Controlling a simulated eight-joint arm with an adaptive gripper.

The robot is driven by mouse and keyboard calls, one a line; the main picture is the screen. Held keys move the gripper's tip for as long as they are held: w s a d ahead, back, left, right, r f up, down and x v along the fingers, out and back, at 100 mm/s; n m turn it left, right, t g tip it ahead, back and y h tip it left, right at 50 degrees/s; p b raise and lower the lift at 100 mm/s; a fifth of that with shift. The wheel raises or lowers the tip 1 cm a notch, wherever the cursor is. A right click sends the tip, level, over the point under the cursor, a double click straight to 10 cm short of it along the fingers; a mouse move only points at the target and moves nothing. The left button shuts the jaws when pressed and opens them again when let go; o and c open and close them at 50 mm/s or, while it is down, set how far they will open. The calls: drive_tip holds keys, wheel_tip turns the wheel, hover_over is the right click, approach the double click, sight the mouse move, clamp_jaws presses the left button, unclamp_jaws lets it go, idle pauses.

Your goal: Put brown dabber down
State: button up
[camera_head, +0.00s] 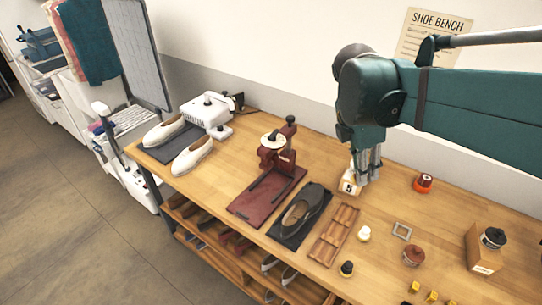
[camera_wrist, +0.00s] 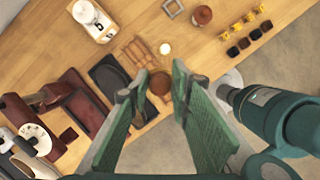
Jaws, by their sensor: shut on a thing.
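My gripper (camera_head: 367,172) hangs upright over the wooden bench, beside a white box marked 5 (camera_head: 349,186) in the head view. In the wrist view my gripper (camera_wrist: 159,88) has its two fingers on either side of a small round brown thing, which I take to be the brown dabber (camera_wrist: 159,83). The fingers are closed on it. The dabber cannot be made out in the head view, where the fingers hide it. A slotted wooden tray (camera_head: 331,236) lies on the bench nearer the camera.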

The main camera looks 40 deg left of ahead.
drive_tip(key=a+n+y+p, duration=0.1)
drive_tip(key=a+n+p, duration=0.4)
drive_tip(key=a, duration=3.2)
drive_tip(key=s+a+f+n+y, duration=0.1)
drive_tip(key=s+a+n, duration=0.25)
drive_tip(key=a, duration=1.05)
drive_tip(key=s+x, duration=0.2)
drive_tip(key=x, duration=0.7)
drive_tip(key=s+f+x, duration=0.1)
drive_tip(key=s+x, duration=0.1)
drive_tip(key=x, duration=0.7)
drive_tip(key=shift+s+d+m+t, duration=0.15)
drive_tip(key=shift+d+m+t, duration=0.05)
drive_tip(key=shift+m+t, duration=0.2)
drive_tip(key=shift+f, duration=3.1)
drive_tip(key=shift+f, duration=0.1)
drive_tip(key=shift+f, duration=1.75)
